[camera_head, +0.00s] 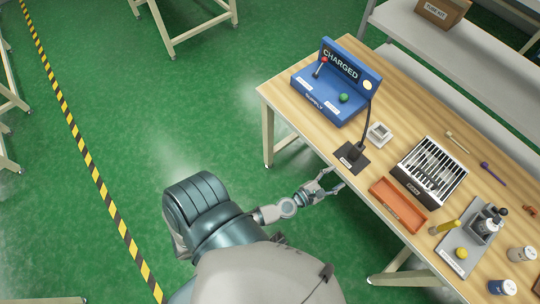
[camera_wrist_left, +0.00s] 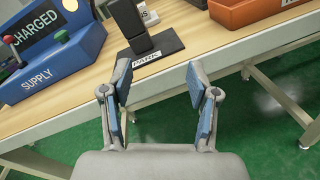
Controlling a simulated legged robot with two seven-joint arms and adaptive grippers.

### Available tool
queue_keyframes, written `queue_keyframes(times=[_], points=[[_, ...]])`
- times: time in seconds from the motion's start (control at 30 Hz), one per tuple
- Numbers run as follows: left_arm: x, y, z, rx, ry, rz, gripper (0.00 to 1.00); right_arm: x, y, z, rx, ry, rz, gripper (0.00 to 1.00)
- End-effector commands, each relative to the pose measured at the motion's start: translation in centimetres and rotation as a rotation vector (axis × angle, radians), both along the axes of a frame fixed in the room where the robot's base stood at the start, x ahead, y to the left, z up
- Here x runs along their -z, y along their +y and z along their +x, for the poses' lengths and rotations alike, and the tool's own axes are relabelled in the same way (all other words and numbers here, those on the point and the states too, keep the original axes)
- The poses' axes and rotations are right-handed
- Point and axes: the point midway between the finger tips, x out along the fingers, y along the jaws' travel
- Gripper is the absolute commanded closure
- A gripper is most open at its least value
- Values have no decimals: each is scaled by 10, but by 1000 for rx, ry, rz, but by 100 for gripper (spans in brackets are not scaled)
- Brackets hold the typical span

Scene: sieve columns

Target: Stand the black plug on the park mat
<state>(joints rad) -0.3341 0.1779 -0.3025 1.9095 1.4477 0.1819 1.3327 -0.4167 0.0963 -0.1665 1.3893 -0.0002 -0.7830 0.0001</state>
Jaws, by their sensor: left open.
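The black plug (camera_head: 352,150) stands upright on the black park mat (camera_head: 363,160), and a thin dark cable runs up from it towards the supply box. In the left wrist view the plug (camera_wrist_left: 128,22) shows its lower part on the mat (camera_wrist_left: 168,42), behind the PARK label; its top is cut off. My left gripper (camera_head: 333,180) is open and empty at the table's front edge, just short of the mat. In the left wrist view its two fingers (camera_wrist_left: 157,72) are wide apart, with no contact with the plug. My right gripper is not in view.
The blue supply box (camera_head: 330,93), with a CHARGED sign, stands left of the mat. An orange tray (camera_head: 398,205) and a slotted sieve box (camera_head: 430,170) stand to the right. A small white block (camera_head: 379,134) lies behind the mat. Open floor lies before the table.

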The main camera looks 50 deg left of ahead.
Motion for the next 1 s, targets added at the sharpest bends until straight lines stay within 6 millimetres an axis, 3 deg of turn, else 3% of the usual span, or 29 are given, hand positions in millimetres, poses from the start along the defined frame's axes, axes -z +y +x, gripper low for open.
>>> queue_keyframes(times=[0.13, 0.2, 0.3, 0.4, 0.5, 0.6, 0.7, 1.0], points=[[110, -28, -40, 342, 45, 809, 40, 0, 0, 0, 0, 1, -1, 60], [177, -29, -76, 590, 67, 1208, 40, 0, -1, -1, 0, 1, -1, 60], [258, -10, -137, 981, 82, 1647, 40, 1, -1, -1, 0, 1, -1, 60], [311, 19, -193, 1354, 72, 1919, 40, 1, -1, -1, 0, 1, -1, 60], [339, 46, -236, 1652, 49, 2059, 40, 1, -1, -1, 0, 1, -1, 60], [351, 63, -260, 1830, 29, 2116, 40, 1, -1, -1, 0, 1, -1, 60], [354, 69, -268, 1894, 20, 2133, 40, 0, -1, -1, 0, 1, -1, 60], [354, 69, -267, 1891, 18, 2134, 40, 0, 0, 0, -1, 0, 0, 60]])
